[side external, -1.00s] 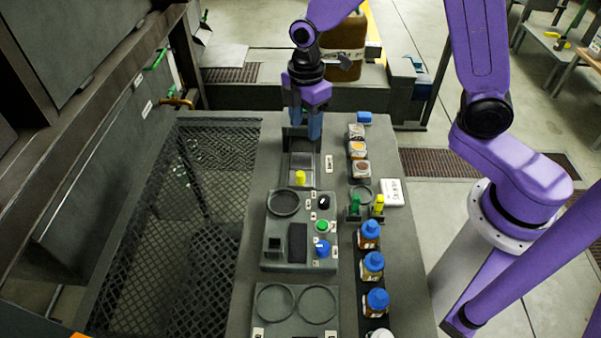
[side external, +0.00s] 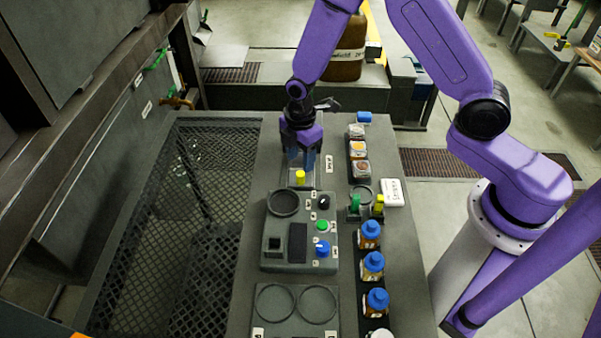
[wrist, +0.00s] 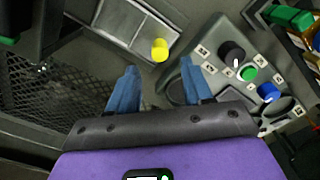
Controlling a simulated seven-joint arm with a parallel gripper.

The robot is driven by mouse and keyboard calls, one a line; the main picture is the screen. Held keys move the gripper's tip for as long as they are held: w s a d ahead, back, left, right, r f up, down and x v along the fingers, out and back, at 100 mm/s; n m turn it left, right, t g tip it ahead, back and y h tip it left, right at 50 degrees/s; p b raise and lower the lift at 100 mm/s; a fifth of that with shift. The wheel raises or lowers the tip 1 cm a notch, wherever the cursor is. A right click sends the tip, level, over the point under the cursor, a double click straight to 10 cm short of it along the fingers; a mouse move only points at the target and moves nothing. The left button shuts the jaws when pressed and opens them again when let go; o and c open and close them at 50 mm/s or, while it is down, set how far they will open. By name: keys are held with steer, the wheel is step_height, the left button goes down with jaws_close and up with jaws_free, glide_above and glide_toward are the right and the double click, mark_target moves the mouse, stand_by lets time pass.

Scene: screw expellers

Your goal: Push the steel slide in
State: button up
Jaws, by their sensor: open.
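The steel slide (wrist: 128,22) is a flat pale metal plate in a channel, with a yellow knob (side external: 300,177) at its near end in the side view. The knob also shows in the wrist view (wrist: 160,49), just beyond my fingertips and roughly centred between them. My gripper (side external: 300,164) is over the slide with its blue fingers pointing down. In the wrist view (wrist: 159,66) the fingers are apart with nothing between them. The gripper hides much of the slide in the side view. I cannot tell whether a finger touches the knob.
A control panel (side external: 273,244) with a black knob, a green button and a blue knob stands just in front of the slide. Blue-capped bottles (side external: 372,263) and small sample boxes (side external: 360,149) line the right side. A mesh grating (side external: 180,250) lies left.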

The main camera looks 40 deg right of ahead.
mark_target(300, 173)
steer(key=shift+f, duration=3.3)
